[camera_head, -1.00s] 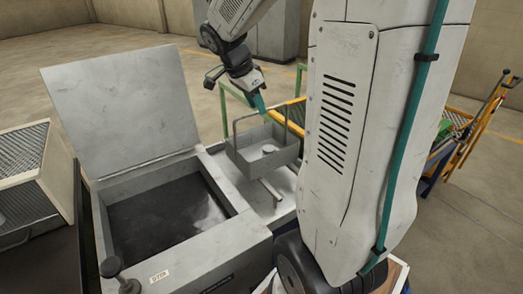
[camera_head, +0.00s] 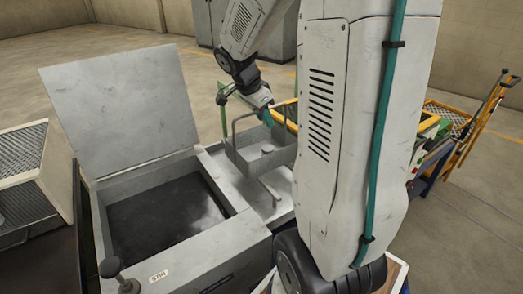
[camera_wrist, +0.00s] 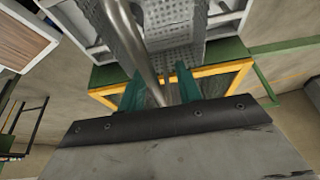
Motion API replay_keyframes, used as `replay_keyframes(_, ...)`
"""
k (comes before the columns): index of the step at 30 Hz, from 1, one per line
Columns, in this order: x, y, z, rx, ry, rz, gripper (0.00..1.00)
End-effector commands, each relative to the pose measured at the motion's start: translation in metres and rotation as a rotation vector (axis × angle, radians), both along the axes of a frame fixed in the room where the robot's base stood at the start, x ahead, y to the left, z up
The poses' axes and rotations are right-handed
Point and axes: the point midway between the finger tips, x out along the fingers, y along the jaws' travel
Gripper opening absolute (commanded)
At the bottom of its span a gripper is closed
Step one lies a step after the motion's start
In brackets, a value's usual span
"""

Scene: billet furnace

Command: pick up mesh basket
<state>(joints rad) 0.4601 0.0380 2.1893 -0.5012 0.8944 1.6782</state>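The mesh basket (camera_head: 250,160) is a grey box with an upright loop handle, and it sits over the light bench to the right of the open furnace. A small pale round piece (camera_head: 267,149) shows inside it. My gripper (camera_head: 265,108) is at the top of the handle, pointing down. In the wrist view, the two teal fingers of my gripper (camera_wrist: 160,88) stand apart, with the grey handle rod running between them. The perforated basket (camera_wrist: 168,38) shows beyond the fingertips. The gap suggests that the fingers are not closed on the rod.
The furnace (camera_head: 205,245) has an open square top and a raised lid (camera_head: 120,110) behind it. A wire-mesh cage (camera_head: 22,150) stands at the left. A green and yellow frame stands behind the basket. Open floor lies behind.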

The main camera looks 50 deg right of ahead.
Motion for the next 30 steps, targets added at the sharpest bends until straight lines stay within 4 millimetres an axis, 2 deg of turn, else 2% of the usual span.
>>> replay_keyframes(14,0.0000,0.0001,-0.0032,0.000,0.000,0.000,0.34)
replay_keyframes(15,0.0000,0.0001,-0.0032,0.000,0.000,0.000,0.23)
replay_keyframes(18,0.0000,0.0001,-0.0032,0.000,0.000,0.000,0.00)
replay_keyframes(30,0.0000,0.0001,-0.0031,0.000,0.000,0.000,0.00)
